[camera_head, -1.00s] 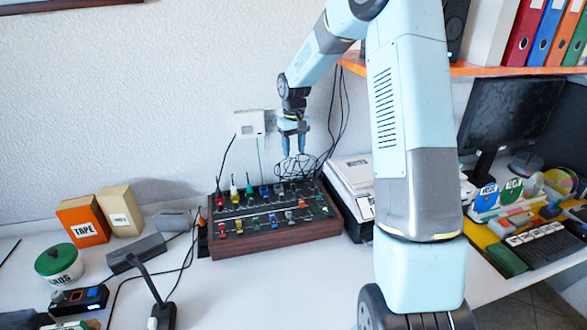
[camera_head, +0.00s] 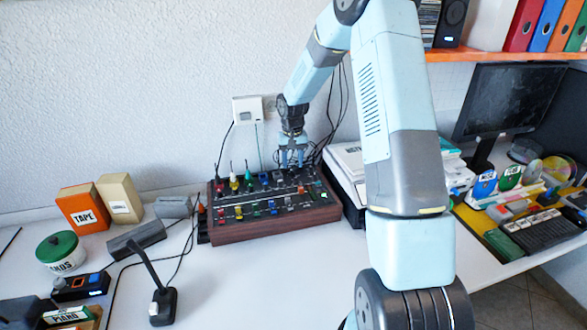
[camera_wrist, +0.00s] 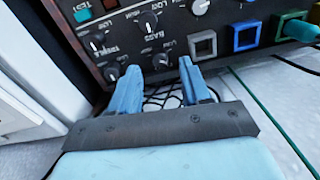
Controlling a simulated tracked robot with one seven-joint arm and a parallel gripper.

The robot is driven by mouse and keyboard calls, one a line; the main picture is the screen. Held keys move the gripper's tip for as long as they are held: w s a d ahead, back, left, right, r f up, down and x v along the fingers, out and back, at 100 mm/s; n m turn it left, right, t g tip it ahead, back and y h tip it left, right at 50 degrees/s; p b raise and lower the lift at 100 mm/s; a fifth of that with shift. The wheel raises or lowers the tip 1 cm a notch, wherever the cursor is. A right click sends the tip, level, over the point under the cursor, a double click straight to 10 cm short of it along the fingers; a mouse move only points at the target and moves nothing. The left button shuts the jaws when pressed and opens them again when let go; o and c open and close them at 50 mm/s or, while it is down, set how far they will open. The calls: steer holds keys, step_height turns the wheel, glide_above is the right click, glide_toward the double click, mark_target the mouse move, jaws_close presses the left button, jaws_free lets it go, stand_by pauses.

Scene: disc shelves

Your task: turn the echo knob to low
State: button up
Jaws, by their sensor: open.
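A mixer with wooden sides (camera_head: 275,228) stands on the desk, with coloured plugs and small knobs on its dark top. My gripper (camera_head: 292,164) is open and points down over its back right part. In the wrist view the open fingers (camera_wrist: 160,67) reach to the mixer's edge, with one small dark knob (camera_wrist: 161,61) between their tips. Another dark knob (camera_wrist: 112,72) is just left of the left fingertip. Two more dark knobs with white pointers lie farther in, one at left (camera_wrist: 97,42) and one at centre (camera_wrist: 148,23). Labels appear upside down; I cannot read which is echo.
A white boxy device (camera_head: 347,180) stands close to the mixer's right side. Black cables hang behind it. An orange tape box (camera_head: 84,208) and a lamp-like stand (camera_head: 162,300) are at left.

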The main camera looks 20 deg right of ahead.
mark_target(293, 170)
steer(key=shift+f, duration=1.7)
steer(key=shift+c, duration=0.2)
jaws_close()
steer(key=shift+d, duration=0.25)
steer(key=shift+a, duration=0.15)
